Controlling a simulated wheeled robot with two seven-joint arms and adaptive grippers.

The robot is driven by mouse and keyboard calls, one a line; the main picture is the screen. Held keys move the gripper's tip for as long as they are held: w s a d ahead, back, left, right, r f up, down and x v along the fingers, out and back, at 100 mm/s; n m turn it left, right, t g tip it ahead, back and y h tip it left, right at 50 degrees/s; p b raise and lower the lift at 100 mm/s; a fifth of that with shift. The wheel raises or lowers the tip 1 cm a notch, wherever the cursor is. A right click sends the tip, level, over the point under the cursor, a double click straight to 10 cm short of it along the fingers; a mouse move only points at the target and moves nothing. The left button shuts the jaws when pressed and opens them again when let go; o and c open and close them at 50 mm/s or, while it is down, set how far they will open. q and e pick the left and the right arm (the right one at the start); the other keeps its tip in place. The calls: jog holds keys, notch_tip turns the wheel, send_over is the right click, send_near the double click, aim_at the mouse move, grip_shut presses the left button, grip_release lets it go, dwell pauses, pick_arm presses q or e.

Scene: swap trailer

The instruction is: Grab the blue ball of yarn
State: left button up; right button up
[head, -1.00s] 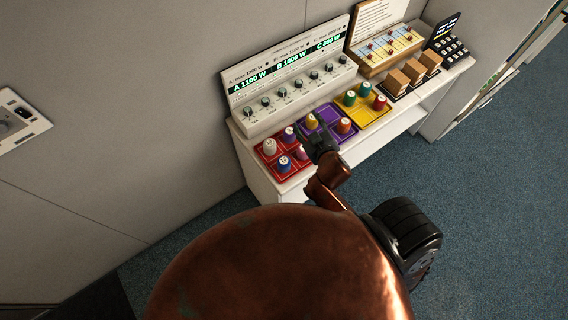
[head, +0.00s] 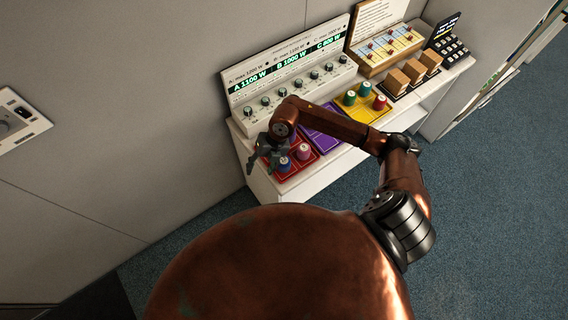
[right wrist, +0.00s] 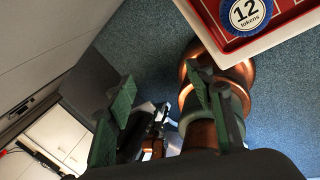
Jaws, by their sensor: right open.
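No clear ball of yarn shows. The nearest match is a blue, pale-topped, spool-like piece (head: 284,163) in the front of the red tray (head: 290,176). In the right wrist view a blue-rimmed disc marked "12 tokens" (right wrist: 249,13) shows at the top right, on a red tray. My right gripper (head: 260,158) is at the left end of the red tray, just left of the blue piece and apart from it. In the right wrist view its fingers (right wrist: 160,98) are spread with nothing between them. My right gripper and arm hide part of the trays. My left gripper is out of view.
A pink piece (head: 304,151) stands close right of the blue one. A purple tray (head: 322,141) and a yellow tray (head: 372,114) lie further right on the white shelf (head: 300,188). A panel with knobs (head: 292,84) stands behind. Blue carpet is open in front.

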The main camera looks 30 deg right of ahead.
aim_at(284, 164)
jog(key=d+h, duration=0.1)
jog(key=d, duration=0.2)
jog(key=d+f+h, duration=0.1)
jog(key=d, duration=0.2)
jog(key=w+d+m+h, duration=0.1)
jog(key=d+h, duration=0.1)
jog(key=d, duration=0.1)
jog(key=shift+d+f+g, duration=0.15)
jog(key=shift+d+g, duration=0.15)
jog(key=shift+s+d+f, duration=0.1)
jog(key=shift+d+f, duration=0.15)
jog(key=shift+f, duration=0.05)
jog(key=shift+f+p, duration=0.6)
jog(key=shift+f, duration=2.85)
jog(key=c, duration=0.9)
jog(key=shift+c, duration=0.2)
